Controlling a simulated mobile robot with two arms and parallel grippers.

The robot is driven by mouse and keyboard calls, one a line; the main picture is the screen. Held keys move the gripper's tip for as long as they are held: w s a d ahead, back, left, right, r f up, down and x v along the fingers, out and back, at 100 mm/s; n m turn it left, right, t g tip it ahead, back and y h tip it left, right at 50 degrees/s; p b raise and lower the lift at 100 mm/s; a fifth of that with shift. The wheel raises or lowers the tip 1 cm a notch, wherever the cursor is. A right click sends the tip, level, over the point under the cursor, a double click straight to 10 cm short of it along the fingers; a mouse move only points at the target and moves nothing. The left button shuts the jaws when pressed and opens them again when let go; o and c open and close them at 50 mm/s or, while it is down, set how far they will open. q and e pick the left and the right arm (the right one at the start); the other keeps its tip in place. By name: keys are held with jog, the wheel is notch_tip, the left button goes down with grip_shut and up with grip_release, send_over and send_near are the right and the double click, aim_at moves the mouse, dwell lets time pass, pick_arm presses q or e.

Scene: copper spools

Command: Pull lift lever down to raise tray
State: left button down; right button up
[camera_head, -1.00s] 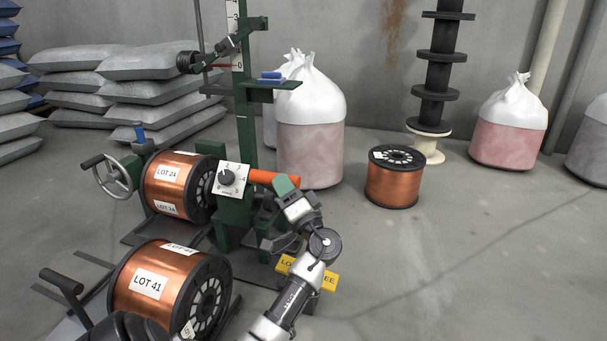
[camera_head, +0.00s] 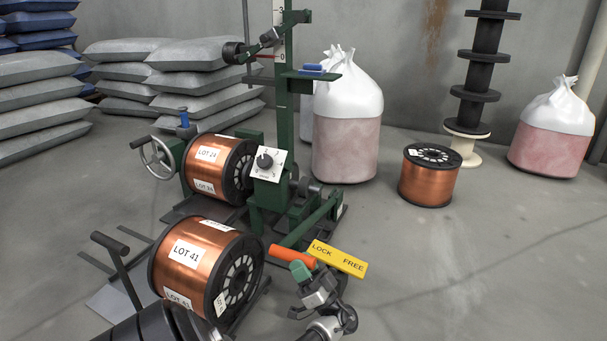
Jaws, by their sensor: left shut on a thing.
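The lift lever has an orange handle (camera_head: 290,256), which sits low in front of the green stand, beside the yellow LOCK FREE plate (camera_head: 338,259). My left gripper (camera_head: 302,269) is shut on the right end of this handle. A small green shelf (camera_head: 318,76) with a blue item on it juts from the stand's upright post. I cannot tell for sure which part is the tray that the lever raises. A red pointer (camera_head: 267,57) stands near 0 on the white scale. My right gripper is not in view.
Copper spools LOT 24 (camera_head: 238,175) and LOT 41 (camera_head: 218,238) sit left of the lever. A handwheel (camera_head: 155,158) and a dial plate (camera_head: 267,164) are on the stand. Another spool (camera_head: 410,182) and a white bag (camera_head: 346,92) stand behind.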

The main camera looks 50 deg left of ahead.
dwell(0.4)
pick_arm(q)
jog(key=c, duration=0.8)
grip_release()
jog(key=shift+d+f, duration=0.1)
jog(key=v, duration=0.7)
jog(key=shift+w+d+f, duration=0.1)
